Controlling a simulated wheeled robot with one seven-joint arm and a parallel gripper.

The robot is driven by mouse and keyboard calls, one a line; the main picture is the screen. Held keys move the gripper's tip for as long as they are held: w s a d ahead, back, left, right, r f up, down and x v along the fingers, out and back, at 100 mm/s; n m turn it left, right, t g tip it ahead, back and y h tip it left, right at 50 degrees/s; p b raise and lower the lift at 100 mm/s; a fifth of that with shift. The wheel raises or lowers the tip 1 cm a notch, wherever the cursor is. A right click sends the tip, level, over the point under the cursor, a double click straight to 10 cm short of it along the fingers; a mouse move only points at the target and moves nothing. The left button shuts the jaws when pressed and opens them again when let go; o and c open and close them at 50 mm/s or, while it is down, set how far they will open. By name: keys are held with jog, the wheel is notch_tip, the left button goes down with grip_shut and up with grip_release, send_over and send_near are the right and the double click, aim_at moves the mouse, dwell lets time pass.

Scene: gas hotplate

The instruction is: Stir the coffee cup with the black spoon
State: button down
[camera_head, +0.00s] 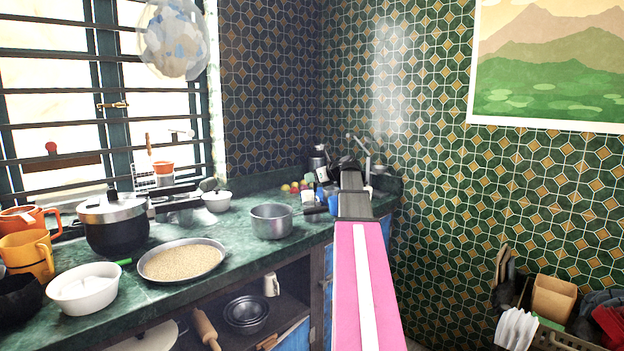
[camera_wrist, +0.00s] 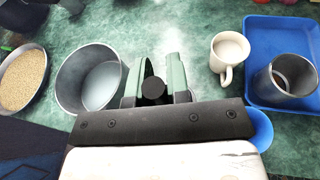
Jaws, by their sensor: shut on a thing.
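My gripper (camera_wrist: 154,76) is shut on a dark, round-ended thing (camera_wrist: 153,88), seen end-on between the fingers. It looks like the black spoon's handle; the rest of it is hidden. A white mug (camera_wrist: 229,52) with pale contents or interior stands on the counter to the right of my gripper in the wrist view. A metal cup (camera_wrist: 290,78) with something brown inside stands further right on a blue tray (camera_wrist: 254,35). I cannot tell which is the coffee cup. In the head view my arm covers the mug and tray area.
A steel pot (camera_wrist: 90,75) stands left of my gripper; it also shows in the head view (camera_head: 271,221). A pan of grain (camera_head: 181,261) lies further left. A pressure cooker (camera_head: 113,222) and white bowl (camera_head: 83,288) stand beyond. The tiled wall (camera_head: 440,180) rises behind the counter.

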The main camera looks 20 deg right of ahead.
jog(key=shift+r, duration=0.2)
jog(key=shift+r, duration=2.45)
jog(key=shift+s+f, duration=0.1)
